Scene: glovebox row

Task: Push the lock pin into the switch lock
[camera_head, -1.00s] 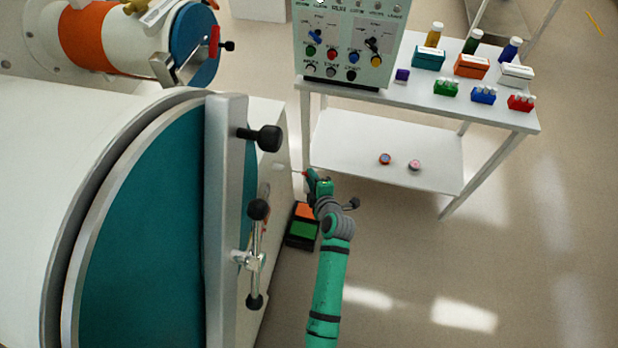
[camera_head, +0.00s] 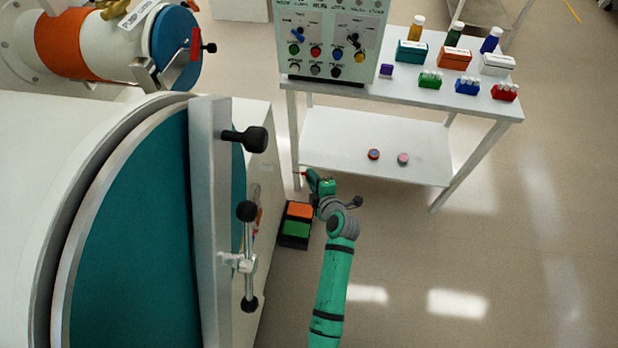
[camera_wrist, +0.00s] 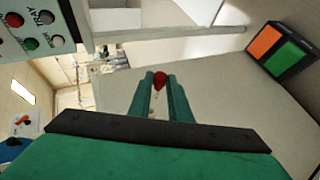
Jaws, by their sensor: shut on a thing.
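My gripper (camera_head: 311,177) is shut on a small pin with a red head, which I take for the lock pin (camera_head: 302,173). In the wrist view the red head of the pin (camera_wrist: 160,79) sits between the green fingertips (camera_wrist: 159,88); the rest of it is mostly hidden. The gripper is in free air, right of the large white glovebox and in front of the white table. The grey control panel (camera_head: 331,40) with switches and coloured buttons stands on the table's left end. I cannot make out which part is the switch lock.
A black pedal box with orange and green pads (camera_head: 296,225) lies on the floor beside the glovebox (camera_head: 265,150). The white table (camera_head: 400,92) holds bottles, boxes and vial racks. Two small round items (camera_head: 388,156) lie on its lower shelf. Floor on the right is clear.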

